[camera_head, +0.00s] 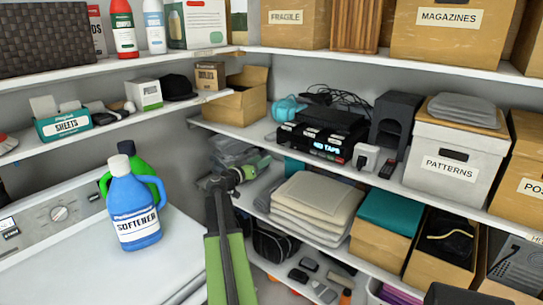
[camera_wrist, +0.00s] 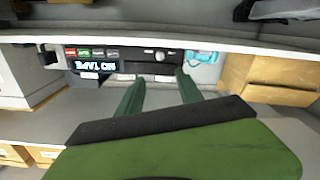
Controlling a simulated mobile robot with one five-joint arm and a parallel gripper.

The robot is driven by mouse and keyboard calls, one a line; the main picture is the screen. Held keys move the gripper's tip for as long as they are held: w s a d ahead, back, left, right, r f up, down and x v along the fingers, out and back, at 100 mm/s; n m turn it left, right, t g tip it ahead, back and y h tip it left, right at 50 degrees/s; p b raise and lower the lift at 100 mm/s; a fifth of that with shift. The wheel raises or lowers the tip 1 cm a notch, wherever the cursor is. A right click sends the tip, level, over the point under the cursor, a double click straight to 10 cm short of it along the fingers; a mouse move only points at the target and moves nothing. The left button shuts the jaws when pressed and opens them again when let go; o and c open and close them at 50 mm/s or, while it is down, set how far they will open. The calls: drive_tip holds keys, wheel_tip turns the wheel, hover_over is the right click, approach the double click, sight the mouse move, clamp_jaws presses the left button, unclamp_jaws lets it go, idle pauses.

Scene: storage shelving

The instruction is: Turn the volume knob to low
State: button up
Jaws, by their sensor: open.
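A black tape player (camera_head: 318,140) with a lit "NO TAPE" display stands on the middle shelf. It shows upside down in the wrist view (camera_wrist: 112,66). On its front, a small round light knob (camera_wrist: 160,56) shows in the wrist view, with a white part beside it. No label on the knob is legible. My gripper (camera_wrist: 160,76) is open and empty. Its two dark green fingers point at the player's front, with the knob lying between their directions in the picture. The fingers appear short of the front. In the head view my gripper (camera_head: 260,164) is left of the player.
A cyan object (camera_head: 288,108) and a cardboard box (camera_head: 237,98) are left of the player. A black speaker-like box (camera_head: 396,122) and a white "PATTERNS" box (camera_head: 452,158) are right. The shelf edge lies close to my gripper. A blue softener bottle (camera_head: 133,210) stands on the washer.

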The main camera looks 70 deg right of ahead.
drive_tip(key=shift+v, duration=1.05)
drive_tip(key=m, duration=0.4)
approach(286, 146)
drive_tip(key=x, duration=0.8)
drive_tip(key=shift+s+r, duration=0.1)
drive_tip(key=shift+s, duration=0.05)
drive_tip(key=shift+c, duration=0.4)
drive_tip(key=shift+n, duration=0.3)
clamp_jaws()
